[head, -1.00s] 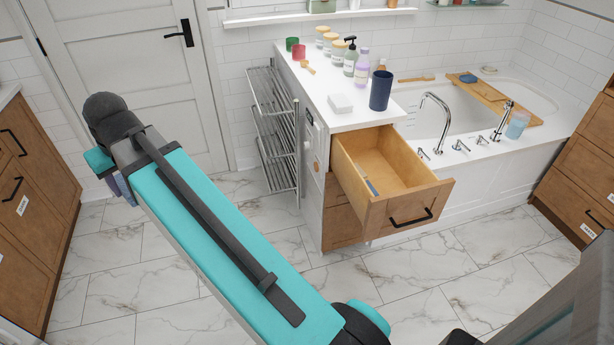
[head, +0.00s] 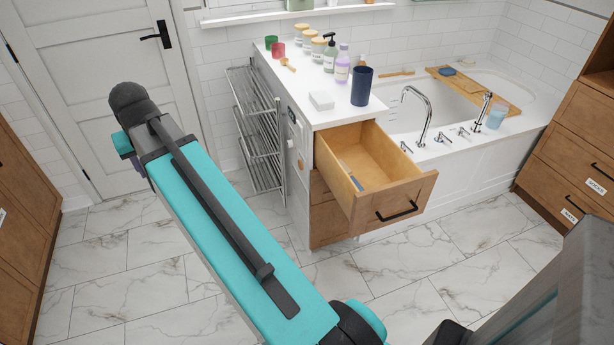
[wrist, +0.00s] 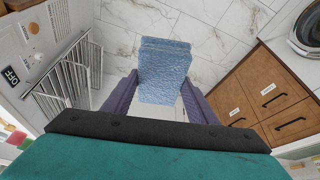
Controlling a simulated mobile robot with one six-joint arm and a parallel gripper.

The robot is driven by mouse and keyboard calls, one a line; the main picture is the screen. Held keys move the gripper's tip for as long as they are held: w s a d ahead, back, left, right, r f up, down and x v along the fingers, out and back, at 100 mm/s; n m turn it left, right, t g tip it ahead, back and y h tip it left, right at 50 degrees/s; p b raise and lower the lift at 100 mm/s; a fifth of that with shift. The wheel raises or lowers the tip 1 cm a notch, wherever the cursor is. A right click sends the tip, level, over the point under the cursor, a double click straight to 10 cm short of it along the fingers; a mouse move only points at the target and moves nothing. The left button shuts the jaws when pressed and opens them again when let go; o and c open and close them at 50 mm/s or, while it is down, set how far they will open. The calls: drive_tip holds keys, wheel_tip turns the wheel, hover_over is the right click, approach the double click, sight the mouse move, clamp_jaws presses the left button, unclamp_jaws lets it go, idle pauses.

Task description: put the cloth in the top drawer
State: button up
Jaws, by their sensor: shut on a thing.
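A light blue folded cloth (wrist: 164,70) hangs between the fingers of my gripper (wrist: 158,92) in the wrist view, above the marble floor. The gripper is shut on the cloth.
A metal towel rack (head: 258,125) stands left of the cabinet. The countertop (head: 335,108) holds a dark blue cup (head: 361,86), bottles, jars and a white block. A bathtub (head: 450,115) lies behind the drawer. Wooden drawer units stand at both sides. The floor between is clear.

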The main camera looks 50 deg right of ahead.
drive_tip(key=s+d+f+m+g+h, duration=0.15)
drive_tip(key=s+d+m, duration=0.25)
drive_tip(key=d, duration=0.7)
drive_tip(key=s+d+f+m+b, duration=0.1)
drive_tip(key=s+d+f+m, duration=0.3)
drive_tip(key=d, duration=0.7)
drive_tip(key=s+d+m+g+h, duration=0.1)
drive_tip(key=s+d+m, duration=0.3)
drive_tip(key=d, duration=0.7)
drive_tip(key=s+d+f+m+g, duration=0.1)
drive_tip(key=s+d+f+m, duration=0.1)
drive_tip(key=s+d, duration=0.5)
drive_tip(key=s+d+f+m+g+b, duration=0.1)
drive_tip(key=s+d+f+m, duration=0.2)
drive_tip(key=s+d, duration=0.4)
drive_tip(key=s+d+f+m+g, duration=0.2)
drive_tip(key=s+d, duration=0.5)
drive_tip(key=s, duration=0.8)
drive_tip(key=shift+f+m, duration=0.25)
drive_tip(key=shift+m, duration=0.55)
drive_tip(key=shift+f, duration=0.15)
drive_tip(key=shift+f, duration=2.95)
